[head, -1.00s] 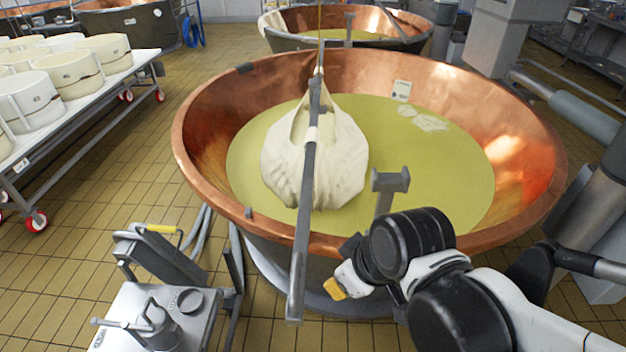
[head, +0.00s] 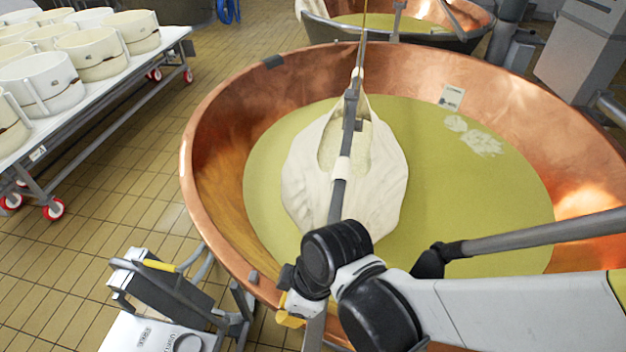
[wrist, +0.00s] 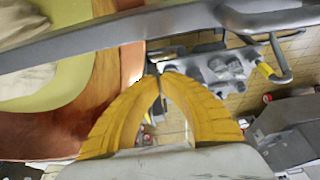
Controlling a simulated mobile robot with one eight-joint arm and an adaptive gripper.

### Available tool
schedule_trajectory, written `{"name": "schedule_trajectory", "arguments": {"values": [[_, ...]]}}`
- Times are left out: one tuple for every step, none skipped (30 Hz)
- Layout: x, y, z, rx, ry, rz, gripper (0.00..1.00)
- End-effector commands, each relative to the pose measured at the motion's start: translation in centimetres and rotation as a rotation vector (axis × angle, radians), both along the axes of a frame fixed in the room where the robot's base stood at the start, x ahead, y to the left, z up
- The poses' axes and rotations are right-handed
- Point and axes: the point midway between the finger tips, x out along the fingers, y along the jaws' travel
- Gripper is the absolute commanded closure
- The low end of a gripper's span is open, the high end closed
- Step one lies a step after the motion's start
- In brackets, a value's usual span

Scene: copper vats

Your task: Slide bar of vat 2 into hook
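The grey bar (head: 338,198) runs lengthwise over the copper vat (head: 212,110). Its near end passes behind my arm at the near rim. A white cloth bundle (head: 300,185) hangs from the bar over the yellow-green liquid. My gripper (head: 291,318) is beside the bar's near end, mostly hidden by my wrist. In the wrist view, its yellow fingers (wrist: 160,74) meet at the tips with nothing seen between them. The bar (wrist: 110,38) crosses just beyond the tips; I cannot tell whether they touch. No hook is clearly visible; my arm covers part of the near rim.
A metal cart (head: 170,300) with a yellow handle stands on the floor at the near left. A rack (head: 178,42) of white cheese moulds is at upper left. Another copper vat (head: 465,14) is behind. Tiled floor between rack and vat is clear.

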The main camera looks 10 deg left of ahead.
Motion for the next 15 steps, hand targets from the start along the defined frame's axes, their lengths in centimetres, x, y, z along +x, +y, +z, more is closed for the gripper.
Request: {"name": "schedule_trajectory", "arguments": {"values": [[0.0,0.5,-1.7,0.0,-0.001,0.003,1.0],[0.0,0.7,-2.4,0.0,-0.001,0.002,1.0],[0.1,1.0,-3.2,0.0,0.0,0.001,1.0],[0.1,1.2,-3.8,0.0,0.0,0.001,1.0],[0.1,1.4,-4.4,0.0,0.0,0.001,1.0],[0.1,1.7,-5.2,0.0,0.0,0.002,1.0],[0.1,1.9,-5.8,0.0,0.0,0.002,1.0],[0.1,2.0,-6.3,0.0,0.001,0.001,1.0],[0.1,1.6,-6.3,0.0,0.0,-0.003,1.0],[0.1,0.9,-6.1,0.0,0.0,-0.005,1.0],[0.1,0.4,-6.0,0.0,0.0,-0.006,1.0],[0.0,-0.2,-6.0,0.0,-0.001,-0.004,1.0],[0.0,-0.6,-5.9,0.0,0.0,-0.005,1.0],[0.0,-0.9,-5.9,0.0,0.001,-0.005,1.0],[0.0,-1.2,-5.8,0.0,0.0,-0.003,1.0]]}}
